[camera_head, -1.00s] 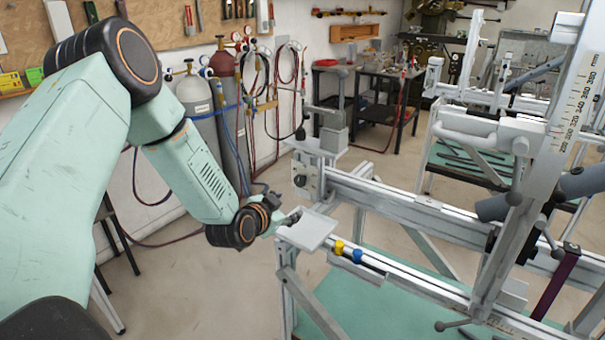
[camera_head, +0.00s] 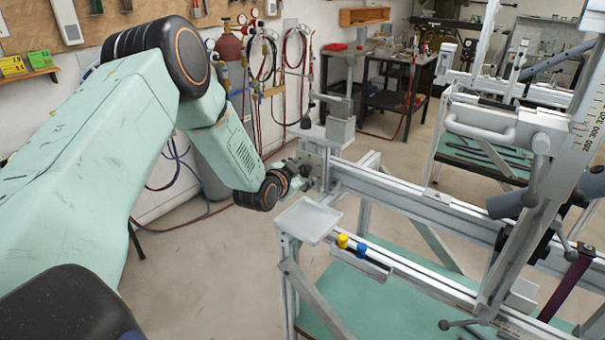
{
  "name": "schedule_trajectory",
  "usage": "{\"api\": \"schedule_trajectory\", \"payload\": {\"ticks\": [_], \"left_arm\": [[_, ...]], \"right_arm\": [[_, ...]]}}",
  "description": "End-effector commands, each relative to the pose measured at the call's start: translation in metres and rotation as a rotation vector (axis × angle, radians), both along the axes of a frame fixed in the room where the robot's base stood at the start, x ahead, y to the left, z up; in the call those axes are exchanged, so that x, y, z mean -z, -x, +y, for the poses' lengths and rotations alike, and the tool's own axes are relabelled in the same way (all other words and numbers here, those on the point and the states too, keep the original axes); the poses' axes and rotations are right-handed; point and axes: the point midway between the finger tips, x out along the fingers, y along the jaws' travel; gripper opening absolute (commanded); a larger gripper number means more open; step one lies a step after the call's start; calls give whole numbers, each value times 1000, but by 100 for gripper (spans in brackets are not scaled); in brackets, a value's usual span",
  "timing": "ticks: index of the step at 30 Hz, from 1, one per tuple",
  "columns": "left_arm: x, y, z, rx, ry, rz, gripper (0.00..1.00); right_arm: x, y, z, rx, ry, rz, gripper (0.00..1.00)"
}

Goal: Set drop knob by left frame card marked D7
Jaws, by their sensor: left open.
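My left arm reaches in from the left, and its open left gripper (camera_head: 306,172) is small and dark beside the end of the upper rail of the frame jig (camera_head: 400,198). I cannot tell whether the gripper touches the grey end block there. Below it, a pale square tray (camera_head: 308,220) sits at the near left corner of the jig and looks empty. A yellow knob (camera_head: 342,240) and a blue knob (camera_head: 361,249) stand side by side on the lower rail, right of the tray. I cannot make out a card marked D7. My right gripper is out of view.
A slanted post with a ruler scale (camera_head: 590,125) and clamp levers rise at the right. A green panel (camera_head: 380,305) lies low inside the jig. Gas cylinders and hoses (camera_head: 297,50) line the back wall. Bare floor (camera_head: 220,275) lies left of the jig.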

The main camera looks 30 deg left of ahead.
Motion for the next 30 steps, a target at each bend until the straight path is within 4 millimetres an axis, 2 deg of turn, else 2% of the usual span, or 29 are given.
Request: {"api": "schedule_trajectory", "payload": {"ticks": [4,13,30], "left_arm": [[2,-9,1,1,0,-1,57],[3,-12,1,0,1,0,57],[3,-12,1,0,1,0,9]], "right_arm": [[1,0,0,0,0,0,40],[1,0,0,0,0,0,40],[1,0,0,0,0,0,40]]}}
